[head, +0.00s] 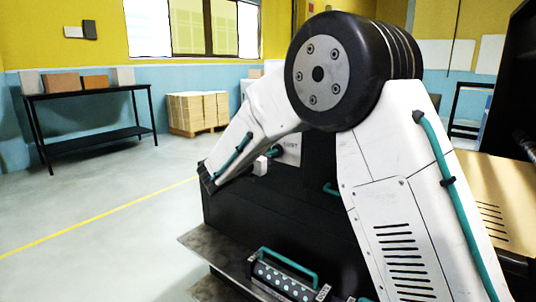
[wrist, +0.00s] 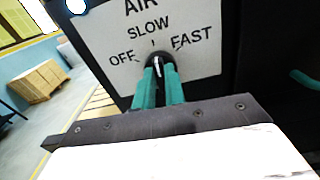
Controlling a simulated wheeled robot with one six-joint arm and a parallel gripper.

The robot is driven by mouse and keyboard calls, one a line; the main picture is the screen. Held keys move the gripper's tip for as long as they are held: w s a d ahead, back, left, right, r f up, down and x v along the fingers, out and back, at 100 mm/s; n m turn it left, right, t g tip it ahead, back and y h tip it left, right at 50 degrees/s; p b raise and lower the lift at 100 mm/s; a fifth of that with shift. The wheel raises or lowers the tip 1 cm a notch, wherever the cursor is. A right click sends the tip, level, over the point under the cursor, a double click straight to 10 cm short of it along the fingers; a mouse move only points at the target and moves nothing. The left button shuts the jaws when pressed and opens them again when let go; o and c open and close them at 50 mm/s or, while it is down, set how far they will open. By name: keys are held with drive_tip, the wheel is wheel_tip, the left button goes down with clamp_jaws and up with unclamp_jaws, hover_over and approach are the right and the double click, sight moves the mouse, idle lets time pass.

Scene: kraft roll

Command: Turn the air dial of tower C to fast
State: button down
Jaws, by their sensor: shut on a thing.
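In the wrist view, a white panel (wrist: 203,66) reads AIR, with OFF at left, SLOW at top and FAST at right. The black air dial (wrist: 160,63) sits below SLOW. Its white pointer mark runs nearly upright, toward SLOW. My gripper (wrist: 159,78) has its two teal fingers shut on the dial from either side, hiding its lower part. In the head view my arm hides most of the dial area; part of a white panel (head: 291,153) shows beside my gripper. No tower letter is readable.
A dark machine body (head: 270,215) stands below the panel, with a teal-handled tool (head: 287,275) on a ledge in front. Left is open floor with a yellow line (head: 100,216), a black table (head: 90,95) and a pallet of cartons (head: 197,110).

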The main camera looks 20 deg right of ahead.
drive_tip(key=m, duration=1.1)
drive_tip(key=shift+s+d+f, duration=0.1)
drive_tip(key=shift+s, duration=0.05)
idle(0.4)
drive_tip(key=c, duration=1.5)
unclamp_jaws()
drive_tip(key=shift+o, duration=0.2)
drive_tip(key=v, duration=0.7)
drive_tip(key=shift+s+a, duration=0.25)
drive_tip(key=shift+a, duration=0.05)
